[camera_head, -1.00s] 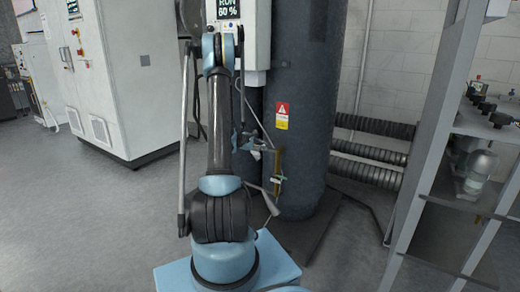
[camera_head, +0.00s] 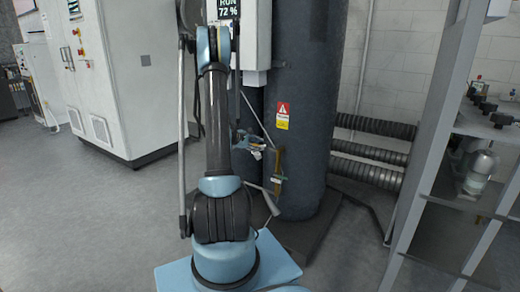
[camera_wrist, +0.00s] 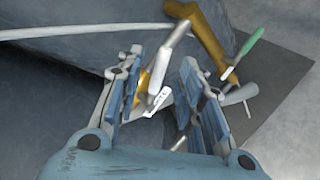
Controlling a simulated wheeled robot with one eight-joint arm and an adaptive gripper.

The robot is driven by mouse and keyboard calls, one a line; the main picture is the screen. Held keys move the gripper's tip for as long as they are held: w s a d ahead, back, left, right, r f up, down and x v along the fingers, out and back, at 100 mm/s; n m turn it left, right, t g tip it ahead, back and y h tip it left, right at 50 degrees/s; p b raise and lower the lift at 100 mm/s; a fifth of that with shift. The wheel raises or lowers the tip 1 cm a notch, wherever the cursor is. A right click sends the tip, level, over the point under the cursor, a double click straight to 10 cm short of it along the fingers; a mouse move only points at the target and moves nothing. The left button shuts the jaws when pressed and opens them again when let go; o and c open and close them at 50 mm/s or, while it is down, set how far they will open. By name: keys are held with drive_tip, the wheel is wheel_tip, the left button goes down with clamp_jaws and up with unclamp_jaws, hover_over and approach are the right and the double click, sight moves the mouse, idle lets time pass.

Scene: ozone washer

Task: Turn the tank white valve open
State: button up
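The white valve handle (camera_wrist: 158,102), a small flat lever with dark marks, shows between the fingers of my gripper (camera_wrist: 166,85) in the wrist view. The fingers are apart, one on each side of it; I see no clear grip on it. A yellow-brass pipe (camera_wrist: 205,35) runs behind and above the fingers. A green-handled lever (camera_wrist: 250,42) stands to the right, outside the fingers. In the head view my gripper (camera_head: 252,142) is just left of the brass pipe (camera_head: 278,162), in front of the dark tank (camera_head: 303,90). The white handle is too small to make out there.
A metal shelf frame (camera_head: 440,130) with glassware stands at the right. Ribbed dark pipes (camera_head: 370,172) run along the wall behind the tank. A white cabinet (camera_head: 125,80) stands at the left. The grey floor (camera_head: 80,220) at lower left is clear.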

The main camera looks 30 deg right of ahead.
drive_tip(key=v, duration=0.7)
drive_tip(key=shift+a+r, duration=0.15)
drive_tip(key=shift+a, duration=0.25)
clamp_jaws()
wheel_tip(320, 180, up, 6)
drive_tip(key=w+a+m, duration=0.2)
drive_tip(key=w+m, duration=0.1)
drive_tip(key=m, duration=1.5)
drive_tip(key=d+f, duration=0.8)
drive_tip(key=d, duration=0.1)
drive_tip(key=shift+w+d, duration=0.15)
drive_tip(key=shift+d, duration=0.15)
